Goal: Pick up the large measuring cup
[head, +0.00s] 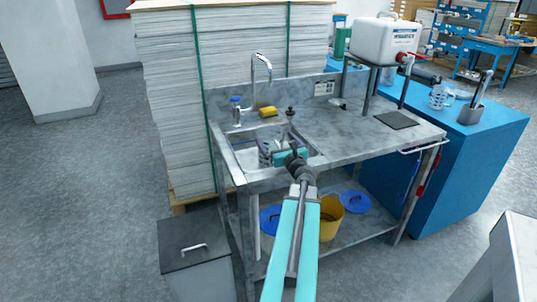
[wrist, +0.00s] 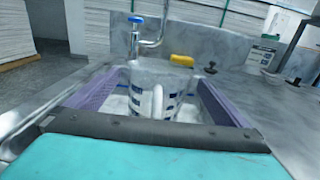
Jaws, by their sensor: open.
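A clear measuring cup (wrist: 141,82) with dark blue markings and a pale handle stands in the sink basin in the wrist view. My gripper (wrist: 158,80) is open, with one purple finger to the left of the cup and one to the right. I see no clear contact with the cup. A second clear jug (head: 438,97) with markings stands on the blue bench at the right. Which of the two is larger is hard to tell.
A white canister (head: 385,40) sits on a stand to the right.

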